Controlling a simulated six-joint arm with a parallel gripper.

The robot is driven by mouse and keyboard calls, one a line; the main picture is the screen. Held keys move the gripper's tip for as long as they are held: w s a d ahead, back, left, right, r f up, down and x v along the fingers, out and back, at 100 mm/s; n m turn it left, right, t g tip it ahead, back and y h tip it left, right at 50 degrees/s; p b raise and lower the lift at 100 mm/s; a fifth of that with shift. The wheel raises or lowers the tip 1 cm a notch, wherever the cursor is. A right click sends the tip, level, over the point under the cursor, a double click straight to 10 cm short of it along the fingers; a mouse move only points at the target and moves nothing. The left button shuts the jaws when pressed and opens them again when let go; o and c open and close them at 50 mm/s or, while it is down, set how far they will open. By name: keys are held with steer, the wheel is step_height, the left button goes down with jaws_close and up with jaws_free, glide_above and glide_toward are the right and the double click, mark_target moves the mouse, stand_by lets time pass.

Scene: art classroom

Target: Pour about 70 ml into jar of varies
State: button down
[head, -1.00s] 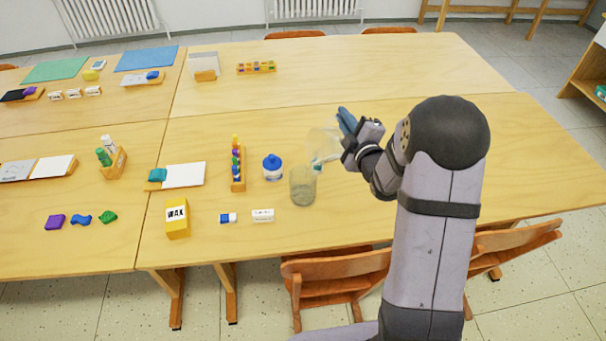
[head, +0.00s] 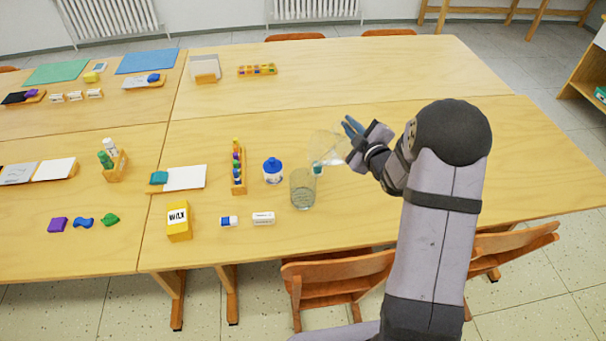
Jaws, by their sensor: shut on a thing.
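A clear glass jar (head: 302,191) stands upright on the table, left of my arm. I cannot tell the level of anything inside it. My gripper (head: 347,142) is shut on a clear, see-through vessel (head: 325,146) and holds it tilted to the left, above and slightly behind the jar. A small teal patch shows at the vessel's lower end, near the jar's rim. Whether a stream falls from it is too small to tell. My gripper's dark wrist hides part of its fingers.
Further left are a rack of coloured pieces (head: 238,168), a yellow WAX box (head: 178,221) and two small blocks, one being a white eraser (head: 263,218). The table behind my gripper is clear.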

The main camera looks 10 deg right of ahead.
steer(key=shift+w+d+f+m+g+y, duration=0.2)
steer(key=shift+d+f+m, duration=0.2)
steer(key=shift+f+m, duration=0.15)
steer(key=shift+w+d+f+m+g+y, duration=0.1)
steer(key=shift+w+d+f+m+g, duration=0.1)
steer(key=shift+d+f+m, duration=0.35)
steer(key=shift+w+f, duration=0.15)
steer(key=shift+f, duration=0.4)
stand_by(0.9)
steer(key=shift+d+f+m+g, duration=0.1)
steer(key=shift+f+m+g, duration=0.1)
steer(key=shift+m+g, duration=0.1)
steer(key=shift+w+d+f+m+g+y+p, duration=0.35)
steer(key=shift+d+f+m, duration=0.35)
steer(key=shift+f, duration=0.65)
steer(key=shift+w+d+f+m+g+y+p, duration=0.1)
steer(key=shift+w+d+f+m+g+y, duration=0.15)
steer(key=shift+w+d+f+m, duration=0.75)
steer(key=shift+s+d+f+m+g+y+p, duration=0.1)
steer(key=shift+d+f+m+g+y+p, duration=0.2)
steer(key=shift+f, duration=1.4)
steer(key=shift+w+d+f+m+y+b, duration=0.1)
steer(key=shift+d+f+m+y+b, duration=0.15)
steer(key=shift+f, duration=0.25)
steer(key=shift+w+d+f+m+y+b, duration=0.1)
steer(key=shift+d+f+m+y, duration=0.05)
steer(key=shift+f+m+y, duration=0.3)
